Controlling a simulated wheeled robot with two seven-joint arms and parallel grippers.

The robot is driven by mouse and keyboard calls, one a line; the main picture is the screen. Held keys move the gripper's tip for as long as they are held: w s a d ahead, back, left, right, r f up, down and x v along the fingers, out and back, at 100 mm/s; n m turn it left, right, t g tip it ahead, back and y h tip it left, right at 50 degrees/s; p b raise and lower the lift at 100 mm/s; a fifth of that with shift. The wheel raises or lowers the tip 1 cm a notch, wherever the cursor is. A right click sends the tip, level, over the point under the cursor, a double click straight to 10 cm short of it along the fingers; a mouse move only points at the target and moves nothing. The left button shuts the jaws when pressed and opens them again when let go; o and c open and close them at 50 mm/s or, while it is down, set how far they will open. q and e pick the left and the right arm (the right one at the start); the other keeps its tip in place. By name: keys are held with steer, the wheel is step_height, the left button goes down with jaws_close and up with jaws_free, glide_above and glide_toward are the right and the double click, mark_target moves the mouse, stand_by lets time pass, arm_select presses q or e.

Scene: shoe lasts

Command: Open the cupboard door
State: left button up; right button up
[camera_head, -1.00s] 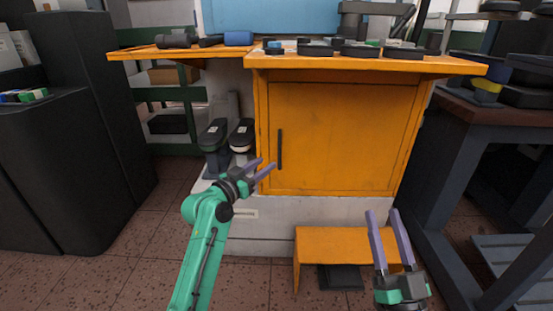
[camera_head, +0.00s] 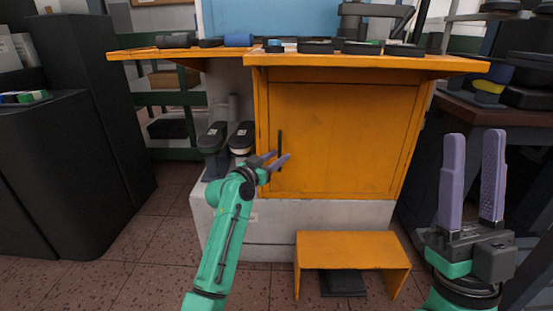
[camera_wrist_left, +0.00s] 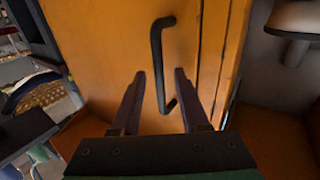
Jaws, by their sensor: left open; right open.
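The orange cupboard door (camera_head: 345,135) is shut, with a dark vertical bar handle (camera_head: 280,150) near its left edge. My left gripper (camera_head: 281,158) is open at the lower part of the handle. In the left wrist view, the handle (camera_wrist_left: 157,60) runs down between the two open fingers of the left gripper (camera_wrist_left: 160,78), its lower end between them. I cannot tell whether a finger touches it. My right gripper (camera_head: 473,140) is open and empty, raised to the right of the cupboard, fingers pointing up.
A small orange step stool (camera_head: 350,250) stands on the floor before the cupboard. Dark shoe lasts (camera_head: 214,137) stand left of the door. The orange worktop (camera_head: 365,63) overhangs the door. A dark workbench (camera_head: 500,112) is at the right.

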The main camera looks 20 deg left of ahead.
arm_select(q)
jaws_close()
stand_by(1.4)
